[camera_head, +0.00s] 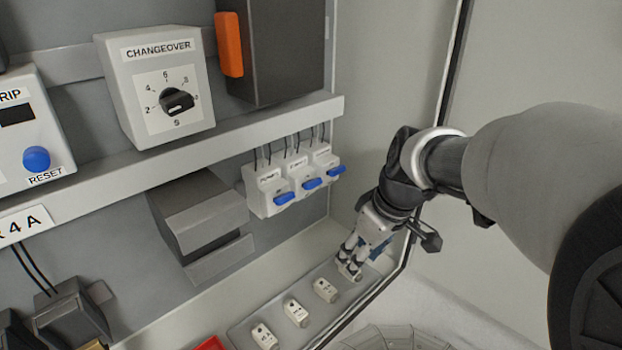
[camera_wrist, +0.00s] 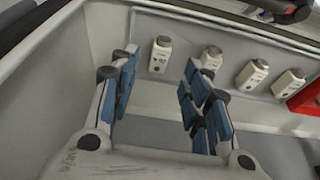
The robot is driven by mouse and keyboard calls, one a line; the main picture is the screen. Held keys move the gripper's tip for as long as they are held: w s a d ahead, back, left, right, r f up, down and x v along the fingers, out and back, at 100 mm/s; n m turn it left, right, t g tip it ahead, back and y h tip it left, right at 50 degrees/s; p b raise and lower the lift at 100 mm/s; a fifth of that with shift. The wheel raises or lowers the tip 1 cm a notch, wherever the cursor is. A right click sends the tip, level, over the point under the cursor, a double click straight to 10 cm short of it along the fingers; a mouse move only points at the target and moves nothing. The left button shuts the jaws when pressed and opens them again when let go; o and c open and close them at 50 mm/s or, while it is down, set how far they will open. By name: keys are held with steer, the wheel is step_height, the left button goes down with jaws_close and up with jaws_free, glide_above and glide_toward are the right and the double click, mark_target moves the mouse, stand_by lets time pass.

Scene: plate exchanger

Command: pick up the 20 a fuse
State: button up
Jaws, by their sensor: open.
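Several small white fuses lie in a row on a grey tray (camera_head: 245,327) at the bottom of the cabinet. In the head view, three show clearly: a left fuse (camera_head: 264,336), a middle fuse (camera_head: 296,312) and a right fuse (camera_head: 325,289). Their ratings are too small to read, so I cannot tell which is the 20 A fuse. My gripper (camera_head: 350,262) points down at the row's right end. In the wrist view my gripper (camera_wrist: 160,78) is open, its blue-padded fingers either side of the leftmost fuse (camera_wrist: 160,54) in the picture; nothing is visibly held.
Three fuse holders with blue levers (camera_head: 290,183) hang on the back panel above the tray. A grey box (camera_head: 203,215) juts out left of them. A red object (camera_head: 208,343) sits beyond the tray's left end. The cabinet's side wall (camera_head: 385,100) is close by my arm.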

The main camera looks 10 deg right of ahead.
steer(key=x, duration=0.5)
steer(key=shift+w, duration=0.2)
steer(key=shift+r, duration=0.1)
steer(key=shift+c, duration=0.4)
jaws_close()
